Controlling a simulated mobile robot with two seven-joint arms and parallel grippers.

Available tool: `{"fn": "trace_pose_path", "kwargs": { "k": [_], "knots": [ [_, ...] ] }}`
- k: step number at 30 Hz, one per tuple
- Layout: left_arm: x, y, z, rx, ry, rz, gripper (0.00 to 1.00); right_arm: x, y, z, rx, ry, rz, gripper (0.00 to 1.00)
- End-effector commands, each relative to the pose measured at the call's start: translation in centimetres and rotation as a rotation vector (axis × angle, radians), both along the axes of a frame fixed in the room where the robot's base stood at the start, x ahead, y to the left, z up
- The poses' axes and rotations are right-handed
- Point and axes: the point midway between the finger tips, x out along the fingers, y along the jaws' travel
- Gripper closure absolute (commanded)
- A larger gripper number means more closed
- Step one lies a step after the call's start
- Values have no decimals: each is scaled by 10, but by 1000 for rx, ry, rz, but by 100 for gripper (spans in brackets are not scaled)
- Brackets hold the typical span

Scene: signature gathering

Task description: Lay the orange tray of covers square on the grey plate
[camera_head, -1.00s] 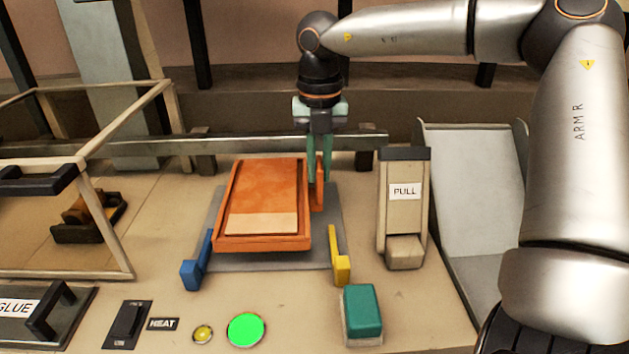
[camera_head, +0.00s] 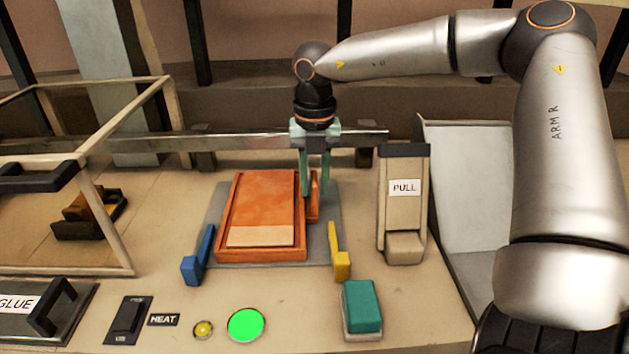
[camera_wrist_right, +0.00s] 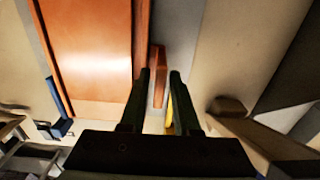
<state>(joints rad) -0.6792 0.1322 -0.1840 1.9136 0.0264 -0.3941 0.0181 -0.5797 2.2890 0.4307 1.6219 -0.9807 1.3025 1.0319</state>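The orange tray (camera_head: 222,222) holding orange and pale covers (camera_head: 262,205) lies on the grey plate (camera_head: 322,225). Its sides run roughly parallel to the plate's, and more bare plate shows on its right than on its left. An upright orange handle (camera_head: 314,199) stands at the tray's right side. My right gripper (camera_head: 315,188) is over that handle with fingers apart. In the right wrist view the handle (camera_wrist_right: 158,78) shows between the open fingers (camera_wrist_right: 159,76), closer to the left one, with a gap at the right. My left gripper is out of view.
A blue guide (camera_head: 197,255) and a yellow guide (camera_head: 339,250) stand at the plate's front corners. A PULL lever unit (camera_head: 403,215) is to the right. Buttons, including a lit green one (camera_head: 246,325), line the front. A clear framed box (camera_head: 118,220) is at left.

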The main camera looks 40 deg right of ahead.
Motion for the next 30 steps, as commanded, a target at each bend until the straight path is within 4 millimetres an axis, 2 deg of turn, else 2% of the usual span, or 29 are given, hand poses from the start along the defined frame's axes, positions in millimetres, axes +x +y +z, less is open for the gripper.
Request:
{"fn": "trace_pose_path", "kwargs": {
  "k": [1,3,14,17,24,30],
  "knots": [
    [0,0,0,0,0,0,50,0,0,0,0,0,0,63],
    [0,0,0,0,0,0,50,0,0,0,0,0,0,55],
    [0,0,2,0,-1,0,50,1,0,7,-1,-2,-1,55],
    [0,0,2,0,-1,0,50,1,0,22,0,-5,-2,55],
    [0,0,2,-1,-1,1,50,1,0,76,-2,-4,-1,55],
    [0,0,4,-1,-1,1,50,0,0,109,-1,-2,-1,55]
  ]
}}
